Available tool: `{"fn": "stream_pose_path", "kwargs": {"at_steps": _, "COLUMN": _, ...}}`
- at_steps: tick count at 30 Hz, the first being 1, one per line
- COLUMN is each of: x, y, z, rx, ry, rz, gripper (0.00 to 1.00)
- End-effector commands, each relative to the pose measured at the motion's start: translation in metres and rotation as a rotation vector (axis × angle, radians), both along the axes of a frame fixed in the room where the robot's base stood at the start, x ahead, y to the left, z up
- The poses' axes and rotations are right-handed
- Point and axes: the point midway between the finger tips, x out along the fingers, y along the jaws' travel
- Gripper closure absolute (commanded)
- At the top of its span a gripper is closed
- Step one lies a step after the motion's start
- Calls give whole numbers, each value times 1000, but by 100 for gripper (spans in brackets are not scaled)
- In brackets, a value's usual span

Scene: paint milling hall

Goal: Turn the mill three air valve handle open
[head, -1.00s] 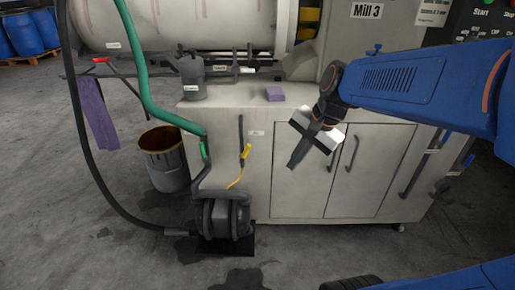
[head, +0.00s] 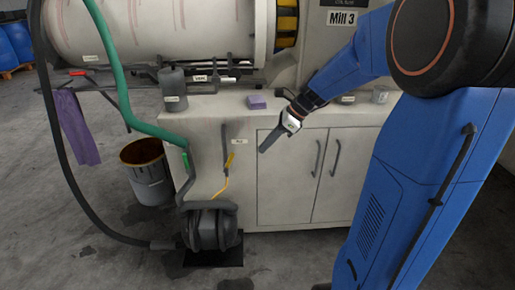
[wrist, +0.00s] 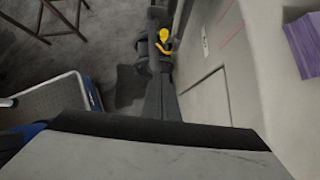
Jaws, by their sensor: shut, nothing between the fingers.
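The Mill 3 cabinet (head: 290,215) fills the middle of the head view. A yellow valve handle (head: 229,160) sits on a dark vertical pipe at its front, beside a small label (head: 239,141) too small to read surely. The handle slants, and a yellow line hangs below it. It also shows near the top of the wrist view (wrist: 163,40). My gripper (head: 263,149) is shut and empty, right of the handle and apart from it, pointing down and left before the cabinet front. In the wrist view its dark fingers (wrist: 161,100) point toward the yellow handle.
A green hose with a green handle (head: 186,161) runs down to a dark pump (head: 209,228) on the floor. A bucket (head: 147,172) stands left. A purple block (head: 257,102) and a grey can (head: 173,90) are on the ledge. A red handle (head: 78,73) is at upper left.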

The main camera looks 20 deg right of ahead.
Motion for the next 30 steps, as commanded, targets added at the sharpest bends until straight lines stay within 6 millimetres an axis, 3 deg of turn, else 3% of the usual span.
{"fn": "stream_pose_path", "kwargs": {"at_steps": 15, "x": 19, "y": 50, "z": -72, "rx": -1, "ry": 1, "rz": 5, "gripper": 100}}
{"fn": "stream_pose_path", "kwargs": {"at_steps": 24, "x": 35, "y": 75, "z": -56, "rx": -2, "ry": -2, "rz": 6, "gripper": 100}}
{"fn": "stream_pose_path", "kwargs": {"at_steps": 30, "x": 37, "y": 79, "z": -54, "rx": -2, "ry": -1, "rz": 3, "gripper": 100}}
